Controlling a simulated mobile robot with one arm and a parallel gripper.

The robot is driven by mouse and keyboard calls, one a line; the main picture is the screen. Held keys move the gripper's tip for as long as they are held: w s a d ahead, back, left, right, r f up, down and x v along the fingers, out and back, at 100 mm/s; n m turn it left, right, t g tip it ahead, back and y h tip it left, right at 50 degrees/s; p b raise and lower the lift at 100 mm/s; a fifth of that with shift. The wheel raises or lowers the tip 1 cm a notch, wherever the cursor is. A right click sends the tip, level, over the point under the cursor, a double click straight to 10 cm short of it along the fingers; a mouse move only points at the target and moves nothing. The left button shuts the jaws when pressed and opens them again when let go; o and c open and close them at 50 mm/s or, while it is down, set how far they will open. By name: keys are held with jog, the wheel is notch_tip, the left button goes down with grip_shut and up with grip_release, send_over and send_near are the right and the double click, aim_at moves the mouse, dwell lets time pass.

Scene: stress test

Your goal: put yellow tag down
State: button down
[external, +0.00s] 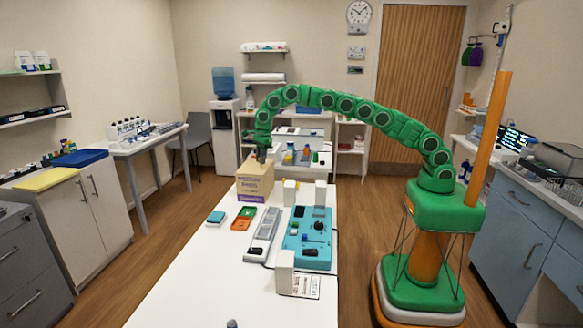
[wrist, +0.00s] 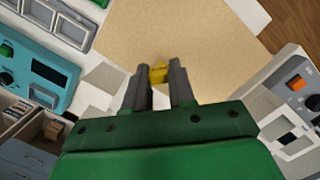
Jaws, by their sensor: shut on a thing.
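My gripper (wrist: 160,82) is shut on a small yellow tag (wrist: 158,73), which shows between the fingertips in the wrist view. The tag is mostly hidden by the fingers. Below it in that view is a plain tan surface, which appears to be the top of the cardboard box (wrist: 190,35). In the external view my gripper (external: 262,158) points down at the box (external: 254,187), which stands on the white table and has purple print on its front. The tag cannot be made out in the external view. I cannot tell whether it touches the box.
The white table (external: 190,283) holds a teal device (external: 307,238), a long grey device (external: 263,235), an orange and green tray (external: 243,218), a small blue item (external: 216,217) and white blocks (external: 285,272). The table's front left part is clear.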

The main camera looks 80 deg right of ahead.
jog(key=shift+f, duration=0.1)
jog(key=c, duration=0.9)
grip_release()
jog(key=shift+c, duration=0.2)
notch_tip(320, 180, up, 12)
jog(key=s+d, duration=0.1)
jog(key=shift+s+d, duration=0.15)
jog(key=shift+s, duration=0.05)
